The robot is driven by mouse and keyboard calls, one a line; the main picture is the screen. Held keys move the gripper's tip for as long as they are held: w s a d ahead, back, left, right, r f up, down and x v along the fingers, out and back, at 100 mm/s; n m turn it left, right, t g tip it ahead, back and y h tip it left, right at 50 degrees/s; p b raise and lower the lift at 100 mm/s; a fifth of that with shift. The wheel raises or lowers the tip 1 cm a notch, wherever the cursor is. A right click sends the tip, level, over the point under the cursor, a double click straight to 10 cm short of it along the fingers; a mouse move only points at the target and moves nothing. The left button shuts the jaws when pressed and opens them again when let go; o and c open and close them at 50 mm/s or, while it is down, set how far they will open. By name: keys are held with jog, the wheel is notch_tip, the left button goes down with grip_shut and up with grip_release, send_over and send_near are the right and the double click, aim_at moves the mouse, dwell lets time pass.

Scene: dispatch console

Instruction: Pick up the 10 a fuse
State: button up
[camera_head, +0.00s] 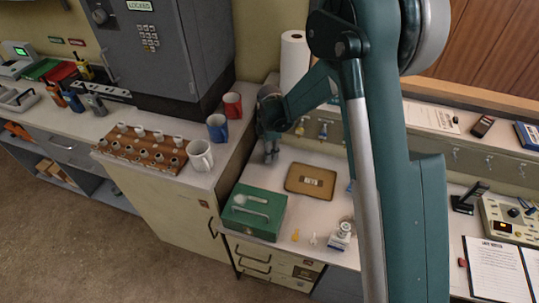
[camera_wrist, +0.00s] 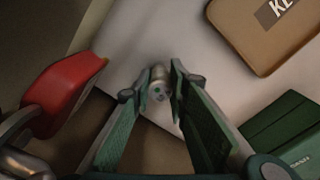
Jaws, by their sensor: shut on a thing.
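My gripper (camera_head: 271,156) points down over the left end of the desk, beside the cabinet with the mugs. In the wrist view its two green fingers (camera_wrist: 157,90) are closed around a small silver-grey cylinder (camera_wrist: 158,83). The cylinder's end face shows dark green dots, and I can read no rating on it. It fits a fuse in shape, but I cannot confirm that it is the 10 A one. In the head view the held cylinder is too small to make out.
A brown tray (camera_head: 290,184) lies right of my gripper, and a green box (camera_head: 252,223) stands in front. A blue mug (camera_head: 217,128), a white mug (camera_head: 200,156) and a brown rack (camera_head: 118,153) stand on the cabinet.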

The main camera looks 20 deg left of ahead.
jog(key=shift+r+p, duration=0.7)
jog(key=shift+r, duration=4.3)
